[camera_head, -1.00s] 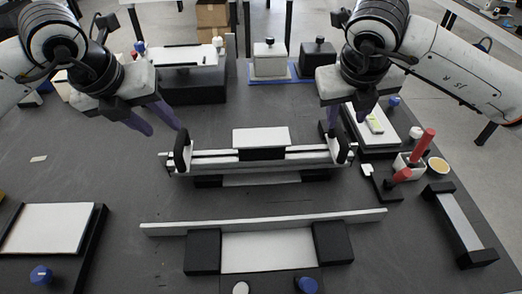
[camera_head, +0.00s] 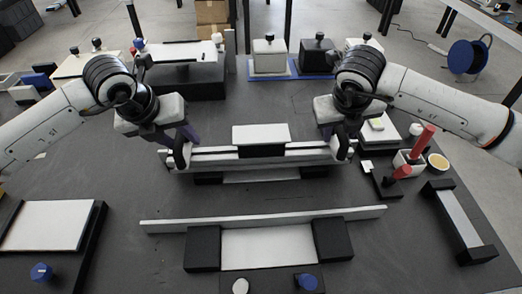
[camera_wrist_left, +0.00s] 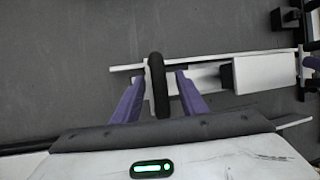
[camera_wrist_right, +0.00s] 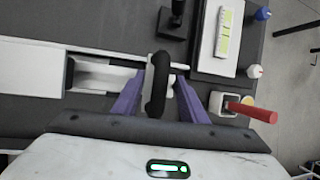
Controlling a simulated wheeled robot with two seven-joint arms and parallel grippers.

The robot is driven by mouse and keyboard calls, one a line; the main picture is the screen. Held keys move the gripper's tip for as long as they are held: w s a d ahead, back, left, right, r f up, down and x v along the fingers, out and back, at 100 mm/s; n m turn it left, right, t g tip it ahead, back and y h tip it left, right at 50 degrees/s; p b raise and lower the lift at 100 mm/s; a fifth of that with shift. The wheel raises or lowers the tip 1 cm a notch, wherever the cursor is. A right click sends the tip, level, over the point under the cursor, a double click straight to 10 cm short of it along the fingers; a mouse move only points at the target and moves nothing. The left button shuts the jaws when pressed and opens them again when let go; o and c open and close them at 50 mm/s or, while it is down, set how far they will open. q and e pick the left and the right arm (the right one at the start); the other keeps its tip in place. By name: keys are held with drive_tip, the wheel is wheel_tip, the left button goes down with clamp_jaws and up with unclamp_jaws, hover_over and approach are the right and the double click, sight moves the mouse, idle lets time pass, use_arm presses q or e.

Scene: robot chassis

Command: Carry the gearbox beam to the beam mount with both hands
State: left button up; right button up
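The gearbox beam (camera_head: 215,160) is a long white beam with a pale block on top and an upright black handle at each end. It rests across black supports in mid-table. My left gripper (camera_head: 180,141) is at its left handle (camera_wrist_left: 158,85); the purple fingers stand open on both sides of it, with gaps. My right gripper (camera_head: 342,134) is at the right handle (camera_wrist_right: 159,84), fingers likewise open around it with gaps. Nearer the front, what looks like the beam mount (camera_head: 203,249) has two black blocks with a white plate between them.
A thin white rail (camera_head: 262,219) runs just behind the front blocks. A white-topped tray (camera_head: 47,226) lies at the left and a black-ended bar (camera_head: 459,222) at the right. Red-handled tools (camera_head: 423,141) stand by the beam's right end. Boxes (camera_head: 269,56) line the back.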

use_arm(q)
clamp_jaws()
use_arm(e)
clamp_jaws()
idle(1.1)
use_arm(q)
drive_tip(key=shift+w+r, duration=0.15)
drive_tip(key=shift+r, duration=0.2)
use_arm(e)
drive_tip(key=shift+w+r, duration=0.15)
drive_tip(key=shift+r, duration=0.2)
use_arm(q)
drive_tip(key=shift+w, duration=0.1)
